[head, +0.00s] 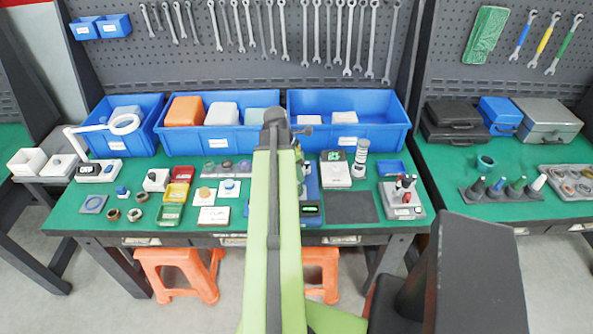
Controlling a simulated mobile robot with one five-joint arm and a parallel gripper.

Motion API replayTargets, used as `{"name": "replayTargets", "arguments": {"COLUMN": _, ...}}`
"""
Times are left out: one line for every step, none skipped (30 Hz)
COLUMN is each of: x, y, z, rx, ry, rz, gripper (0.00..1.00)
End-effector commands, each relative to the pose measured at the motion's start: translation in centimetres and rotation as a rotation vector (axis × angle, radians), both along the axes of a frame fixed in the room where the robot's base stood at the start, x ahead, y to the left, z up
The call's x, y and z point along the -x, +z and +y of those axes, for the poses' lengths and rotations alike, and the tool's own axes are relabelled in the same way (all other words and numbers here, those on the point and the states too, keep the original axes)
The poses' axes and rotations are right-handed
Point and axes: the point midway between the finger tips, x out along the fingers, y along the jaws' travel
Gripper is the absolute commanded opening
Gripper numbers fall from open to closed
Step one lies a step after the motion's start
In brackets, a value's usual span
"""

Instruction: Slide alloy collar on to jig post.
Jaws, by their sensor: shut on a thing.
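My light green arm (275,230) reaches up the middle of the picture over the workbench. My gripper is hidden behind it, and so is anything it holds. I cannot pick out the alloy collar for certain. I cannot make out the jig post for certain. A blue fixture (311,185) is partly covered by my arm, just to its right. A pale upright cylinder with dark bands (360,160) stands right of it.
Blue bins (385,135) line the bench's back under hanging wrenches. Red, yellow and green trays (171,215) stand left of my arm. A dark mat (350,207) lies bare at the right, beside a grey holder (402,208). A second bench (450,190) stands farther right.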

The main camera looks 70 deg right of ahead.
Motion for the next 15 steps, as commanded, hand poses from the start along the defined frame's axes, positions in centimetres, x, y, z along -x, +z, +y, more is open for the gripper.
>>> {"name": "replayTargets", "arguments": {"x": 0.02, "y": 0.01, "z": -0.01, "rx": 0.0, "ry": 0.0, "rz": 0.0, "gripper": 0.0}}
{"name": "replayTargets", "arguments": {"x": 0.02, "y": 0.01, "z": -0.01, "rx": 0.0, "ry": 0.0, "rz": 0.0, "gripper": 0.0}}
{"name": "replayTargets", "arguments": {"x": 0.03, "y": 0.01, "z": -0.01, "rx": 0.0, "ry": 0.0, "rz": 0.0, "gripper": 0.0}}
{"name": "replayTargets", "arguments": {"x": 0.03, "y": 0.01, "z": -0.01, "rx": 0.0, "ry": 0.0, "rz": 0.0, "gripper": 0.0}}
{"name": "replayTargets", "arguments": {"x": 0.03, "y": 0.01, "z": -0.01, "rx": 0.0, "ry": 0.0, "rz": 0.0, "gripper": 0.0}}
{"name": "replayTargets", "arguments": {"x": 0.03, "y": 0.01, "z": -0.01, "rx": 0.0, "ry": 0.0, "rz": 0.0, "gripper": 0.0}}
{"name": "replayTargets", "arguments": {"x": 0.03, "y": 0.0, "z": -0.01, "rx": 0.0, "ry": 0.0, "rz": 0.0, "gripper": 0.0}}
{"name": "replayTargets", "arguments": {"x": 0.04, "y": -0.01, "z": -0.01, "rx": 0.0, "ry": -0.001, "rz": 0.0, "gripper": 0.0}}
{"name": "replayTargets", "arguments": {"x": 0.04, "y": -0.03, "z": -0.01, "rx": 0.0, "ry": -0.001, "rz": 0.0, "gripper": 0.0}}
{"name": "replayTargets", "arguments": {"x": 0.04, "y": -0.06, "z": -0.03, "rx": 0.0, "ry": -0.001, "rz": 0.0, "gripper": 0.0}}
{"name": "replayTargets", "arguments": {"x": 0.04, "y": -0.09, "z": -0.02, "rx": 0.0, "ry": -0.001, "rz": 0.0, "gripper": 0.0}}
{"name": "replayTargets", "arguments": {"x": 0.05, "y": -0.15, "z": -0.02, "rx": 0.0, "ry": -0.001, "rz": 0.0, "gripper": 0.0}}
{"name": "replayTargets", "arguments": {"x": 0.05, "y": -0.2, "z": -0.02, "rx": 0.0, "ry": -0.001, "rz": 0.0, "gripper": 0.0}}
{"name": "replayTargets", "arguments": {"x": 0.06, "y": -0.24, "z": -0.03, "rx": 0.0, "ry": -0.001, "rz": 0.0, "gripper": 0.0}}
{"name": "replayTargets", "arguments": {"x": 0.06, "y": -0.31, "z": -0.03, "rx": 0.0, "ry": -0.001, "rz": 0.0, "gripper": 0.0}}
